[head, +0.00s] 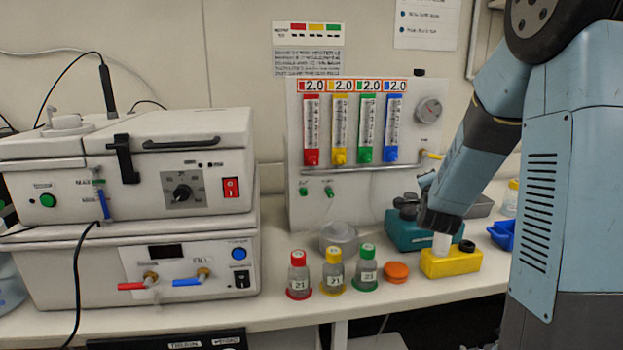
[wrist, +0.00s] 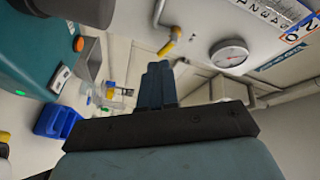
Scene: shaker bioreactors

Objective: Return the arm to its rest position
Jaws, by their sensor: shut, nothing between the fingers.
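My arm comes down from the upper right in the head view. Its dark wrist end stands above the yellow block and in front of the teal device (head: 400,235). My gripper (head: 427,181) shows there as small blue-grey fingers. In the wrist view my gripper (wrist: 158,84) has its fingers together, with nothing between them. The fingers point toward the back wall area, below the round gauge (wrist: 229,54) in that picture. The wrist hides part of the teal device.
The yellow block (head: 450,264) with a white cylinder (head: 441,243) is close below my wrist. Red-, yellow- and green-capped bottles (head: 334,273) and an orange lid (head: 396,271) stand left of it. A flowmeter panel (head: 350,200) rises behind. A blue tray (head: 502,234) lies right.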

